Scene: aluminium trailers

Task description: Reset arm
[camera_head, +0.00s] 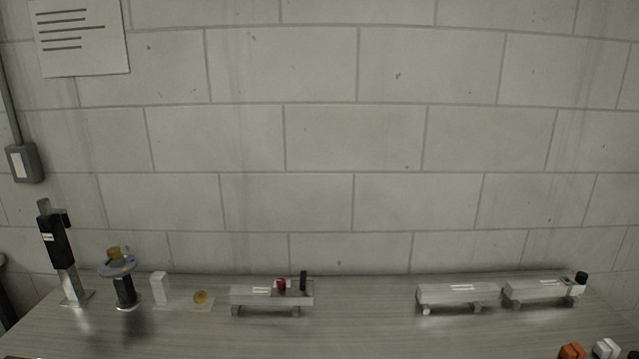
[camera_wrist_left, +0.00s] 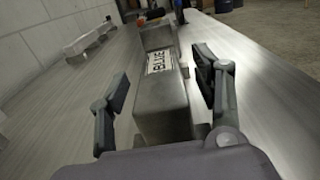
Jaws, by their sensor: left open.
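My left gripper (camera_wrist_left: 163,82) shows in the left wrist view with its two fingers spread apart. A grey metal trailer block with a black-and-white label (camera_wrist_left: 162,98) lies between and below the fingers; I cannot tell whether they touch it. Neither gripper shows in the head view. There, one aluminium trailer (camera_head: 250,297) with a red and a black knob stands left of centre. Two more trailers, one (camera_head: 458,293) beside the other (camera_head: 540,290), stand end to end at the right. My right gripper is in neither view.
On the table's left stand a black upright device (camera_head: 58,248), a round-topped stand (camera_head: 117,268) and a white block (camera_head: 159,288). Orange (camera_head: 572,351) and white (camera_head: 606,348) pieces show at the lower right. A block wall (camera_head: 320,135) closes the back. The table middle is clear.

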